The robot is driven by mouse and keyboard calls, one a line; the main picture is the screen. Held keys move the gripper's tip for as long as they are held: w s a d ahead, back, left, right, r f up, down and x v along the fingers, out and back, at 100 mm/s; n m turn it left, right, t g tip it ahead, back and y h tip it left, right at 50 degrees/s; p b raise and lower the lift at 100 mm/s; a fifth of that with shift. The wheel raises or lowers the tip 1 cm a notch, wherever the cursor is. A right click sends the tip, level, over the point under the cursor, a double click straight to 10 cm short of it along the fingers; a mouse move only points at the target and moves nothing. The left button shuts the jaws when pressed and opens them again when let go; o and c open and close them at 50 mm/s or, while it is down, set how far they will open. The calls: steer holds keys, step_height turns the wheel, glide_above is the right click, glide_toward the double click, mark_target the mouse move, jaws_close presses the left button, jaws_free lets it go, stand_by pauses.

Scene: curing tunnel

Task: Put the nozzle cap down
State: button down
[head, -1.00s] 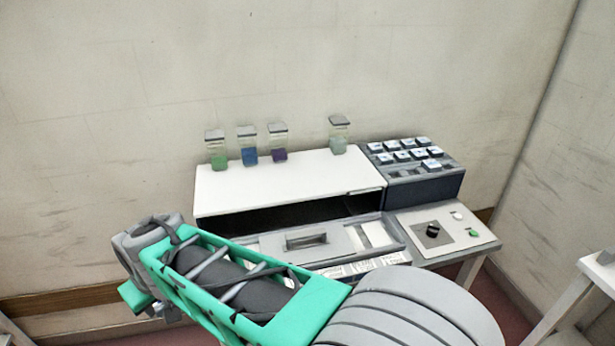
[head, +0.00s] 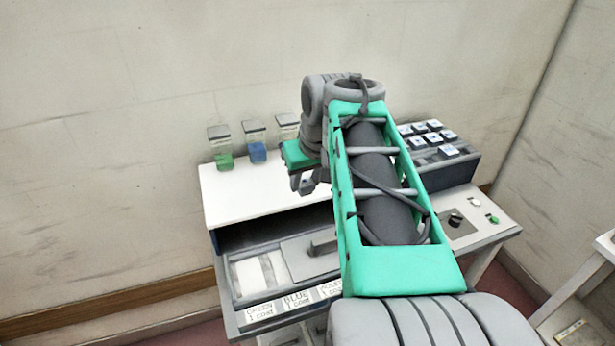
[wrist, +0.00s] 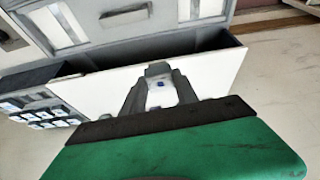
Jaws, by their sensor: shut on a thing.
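My gripper (head: 305,184) hangs over the white top of the tunnel housing (head: 236,192), left of my forearm. In the wrist view my gripper (wrist: 158,80) is shut on a small pale piece with a blue mark, the nozzle cap (wrist: 160,93). The cap is over the white top; I cannot tell whether it touches it. In the head view the cap is hidden or too small to make out. A dark rack (head: 466,171) holds several pale, blue-marked caps at the right, partly behind my arm.
A green jar (head: 224,161), a blue jar (head: 257,152) and a partly hidden jar (head: 287,127) stand along the housing's back edge. In front is a labelled drawer or tray (head: 262,272) with a handle. A control panel (head: 480,222) with a black knob is at right. The housing top's left part is clear.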

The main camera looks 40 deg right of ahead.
steer(key=s+d+r, duration=0.3)
steer(key=d, duration=0.2)
steer(key=shift+m, duration=0.3)
steer(key=w+d+f+p, duration=0.1)
steer(key=w+f, duration=0.2)
steer(key=w, duration=0.1)
steer(key=w+d+f+p, duration=0.1)
steer(key=w+f, duration=0.1)
steer(key=w, duration=0.2)
steer(key=w+d+f+p, duration=0.1)
steer(key=w+f, duration=0.2)
steer(key=w, duration=0.1)
steer(key=shift+w+d+f, duration=0.25)
steer(key=shift+f, duration=0.05)
steer(key=p+x, duration=0.1)
steer(key=x, duration=0.2)
steer(key=shift+s+f+p, duration=0.25)
steer(key=shift+f+p, duration=0.15)
steer(key=shift+f, duration=0.1)
steer(key=shift+f+b, duration=0.25)
steer(key=shift+b, duration=0.05)
steer(key=c, duration=0.9)
jaws_free()
steer(key=shift+r, duration=0.1)
steer(key=shift+c, duration=0.2)
